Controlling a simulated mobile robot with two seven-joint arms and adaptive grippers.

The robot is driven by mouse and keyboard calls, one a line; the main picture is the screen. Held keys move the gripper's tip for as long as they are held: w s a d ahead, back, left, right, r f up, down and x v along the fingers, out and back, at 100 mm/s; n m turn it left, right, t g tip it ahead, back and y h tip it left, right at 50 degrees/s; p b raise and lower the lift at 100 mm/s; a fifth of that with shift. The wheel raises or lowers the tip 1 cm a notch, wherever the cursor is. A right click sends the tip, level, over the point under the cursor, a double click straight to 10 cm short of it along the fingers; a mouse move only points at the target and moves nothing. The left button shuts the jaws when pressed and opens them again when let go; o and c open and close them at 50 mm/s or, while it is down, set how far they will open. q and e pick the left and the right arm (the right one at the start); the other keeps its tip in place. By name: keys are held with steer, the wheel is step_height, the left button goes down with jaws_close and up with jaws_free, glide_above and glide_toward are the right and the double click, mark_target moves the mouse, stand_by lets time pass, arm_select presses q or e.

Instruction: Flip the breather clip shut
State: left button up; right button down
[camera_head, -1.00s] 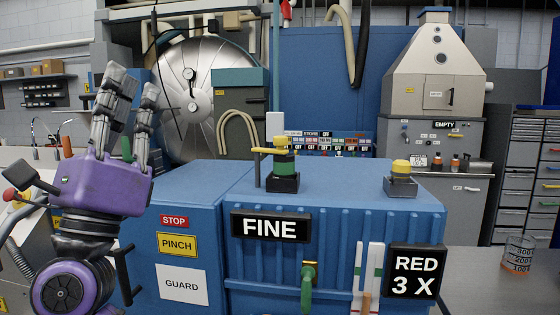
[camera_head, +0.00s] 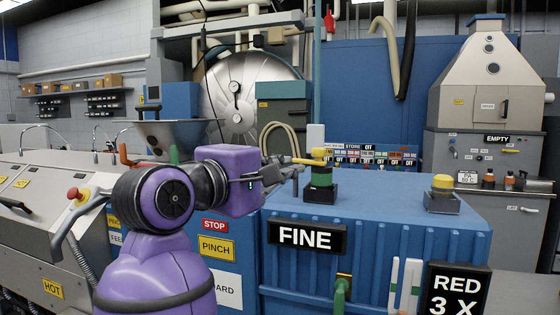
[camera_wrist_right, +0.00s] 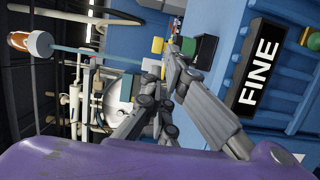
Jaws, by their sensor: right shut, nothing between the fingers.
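A fitting with a yellow lever (camera_head: 304,160), a green collar (camera_head: 321,177) and a black base (camera_head: 321,194) stands on the blue cabinet above the FINE sign. The lever sticks out to the left. I cannot tell for sure which part is the breather clip. My right gripper (camera_head: 295,169) is shut and empty, pointing right, with its fingertips close to the lever's left end. Whether they touch is unclear. In the right wrist view, the fingers (camera_wrist_right: 167,85) point toward the yellow part (camera_wrist_right: 158,45) and green collar (camera_wrist_right: 188,46). My left gripper is not in view.
A second yellow-capped fitting (camera_head: 442,184) stands on the right of the blue cabinet top (camera_head: 390,187). The FINE sign (camera_head: 306,237) and RED 3 X sign (camera_head: 458,290) are on its front. A green-handled tap (camera_head: 342,292) sticks out below. The top between both fittings is clear.

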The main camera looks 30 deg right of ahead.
mark_target(320, 156)
steer(key=p+x, duration=0.2)
steer(key=x, duration=0.7)
steer(key=shift+d+r, duration=0.15)
steer(key=shift+d, duration=0.15)
steer(key=shift+w+d, duration=0.3)
steer(key=shift+d, duration=0.1)
steer(key=shift+d+f, duration=0.4)
steer(key=shift+d, duration=0.05)
steer(key=shift+s+d+b, duration=0.1)
steer(key=shift+d+b, duration=0.2)
steer(key=shift+d, duration=0.05)
steer(key=shift+d+r, duration=0.2)
steer(key=shift+d, duration=0.1)
